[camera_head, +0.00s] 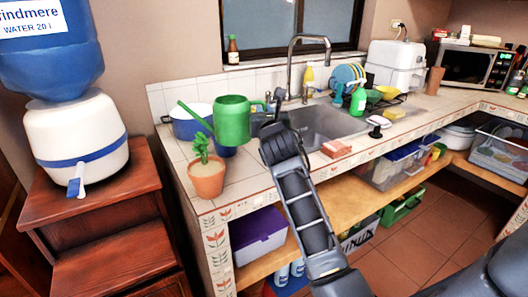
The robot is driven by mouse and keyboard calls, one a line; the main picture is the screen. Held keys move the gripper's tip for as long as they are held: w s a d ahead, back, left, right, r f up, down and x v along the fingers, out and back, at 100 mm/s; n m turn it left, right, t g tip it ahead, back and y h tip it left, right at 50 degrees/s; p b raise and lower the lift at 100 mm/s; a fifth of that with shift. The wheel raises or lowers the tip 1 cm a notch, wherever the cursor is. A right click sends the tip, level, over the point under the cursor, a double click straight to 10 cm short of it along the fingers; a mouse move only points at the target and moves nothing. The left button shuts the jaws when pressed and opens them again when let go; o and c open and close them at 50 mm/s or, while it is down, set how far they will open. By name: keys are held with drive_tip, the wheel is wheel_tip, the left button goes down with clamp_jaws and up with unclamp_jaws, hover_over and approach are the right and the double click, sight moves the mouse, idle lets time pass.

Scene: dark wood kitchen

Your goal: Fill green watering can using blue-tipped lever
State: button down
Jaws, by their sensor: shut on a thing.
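The green watering can (232,122) is upright over the tiled counter, left of the sink, with its spout pointing left. My gripper (270,110) is at the can's right side and shut on its handle; my own wrist partly hides the grip. A white water dispenser (78,128) with a blue band and a large blue bottle (50,52) stands at the far left. Its small tap with a blue-tipped lever (75,186) sticks out low at the front, well apart from the can.
A potted plant (206,178) stands on the counter's front left corner, below the can. A blue pot (192,124) is behind the can. A wooden cabinet (95,195) bears the dispenser. The sink (320,122), faucet (296,60) and a dish rack with dishes (375,95) are to the right.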

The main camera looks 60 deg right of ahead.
wheel_tip(320, 180, down, 12)
drive_tip(key=b, duration=0.2)
drive_tip(key=shift+b, duration=0.3)
drive_tip(key=c, duration=1.4)
unclamp_jaws()
drive_tip(key=shift+f, duration=0.1)
drive_tip(key=shift+o, duration=0.2)
drive_tip(key=shift+a, duration=0.1)
drive_tip(key=v, duration=1.2)
drive_tip(key=shift+b, duration=0.4)
